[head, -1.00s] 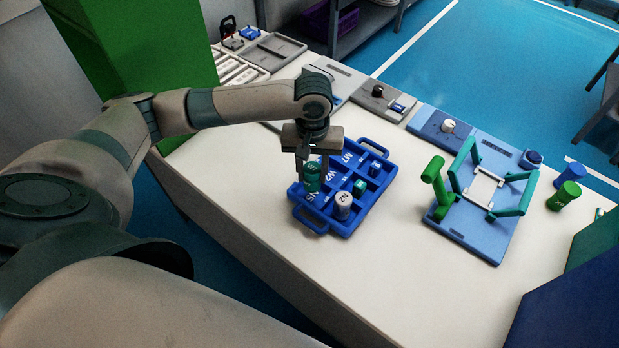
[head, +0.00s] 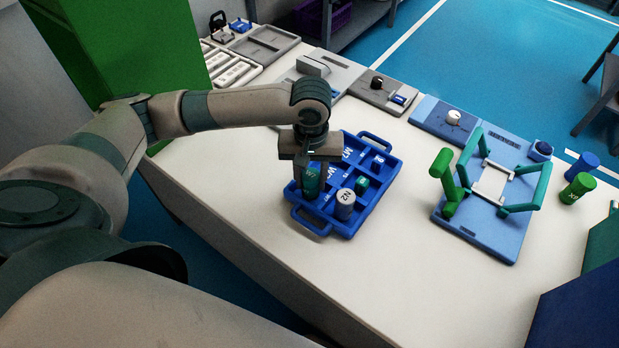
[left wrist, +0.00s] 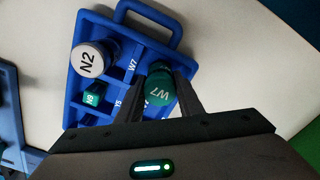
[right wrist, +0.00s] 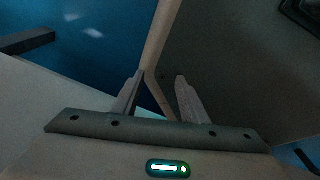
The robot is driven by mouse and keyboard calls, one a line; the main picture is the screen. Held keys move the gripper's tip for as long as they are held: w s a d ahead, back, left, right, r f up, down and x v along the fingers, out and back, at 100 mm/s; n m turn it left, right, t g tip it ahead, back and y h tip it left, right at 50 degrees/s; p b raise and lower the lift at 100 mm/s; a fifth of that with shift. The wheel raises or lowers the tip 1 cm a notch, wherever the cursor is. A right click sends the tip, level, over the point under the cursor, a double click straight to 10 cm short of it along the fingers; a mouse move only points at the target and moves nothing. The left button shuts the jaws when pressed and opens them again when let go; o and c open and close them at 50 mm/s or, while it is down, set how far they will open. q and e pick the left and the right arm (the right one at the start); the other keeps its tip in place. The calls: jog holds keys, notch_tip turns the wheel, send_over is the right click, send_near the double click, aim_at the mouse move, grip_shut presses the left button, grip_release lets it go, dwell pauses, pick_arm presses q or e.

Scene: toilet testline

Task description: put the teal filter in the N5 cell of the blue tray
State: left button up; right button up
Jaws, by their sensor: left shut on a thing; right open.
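The teal filter (head: 311,184) is an upright cylinder, with a white label like W7 on its top in the left wrist view (left wrist: 159,97). My left gripper (head: 311,172) is shut on it, one finger on each side. The filter is over the near-left part of the blue tray (head: 352,229). I cannot tell whether its base is inside a cell, and the N5 marking is not clearly readable. A grey N2 cylinder (head: 345,205) and a small teal block (head: 362,184) sit in other cells. My right gripper (right wrist: 160,98) is open and empty.
Right of the tray stands a light-blue fixture (head: 488,232) with green and teal posts. Beyond it are a green cylinder (head: 577,188) and a blue cylinder (head: 586,166). Grey trays and switch panels line the table's back. The white tabletop (head: 400,270) in front is clear.

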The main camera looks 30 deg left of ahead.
pick_arm(q)
jog(key=shift+d+r, duration=0.1)
jog(key=o, duration=1.1)
jog(key=shift+r, duration=0.65)
notch_tip(320, 180, up, 10)
jog(key=shift+r+b, duration=0.1)
jog(key=shift+b, duration=0.5)
jog(key=shift+r, duration=0.25)
pick_arm(e)
jog(key=w, duration=0.2)
jog(key=shift+w+a+t, duration=0.1)
jog(key=shift+w+t, duration=0.3)
jog(key=shift+s, duration=0.1)
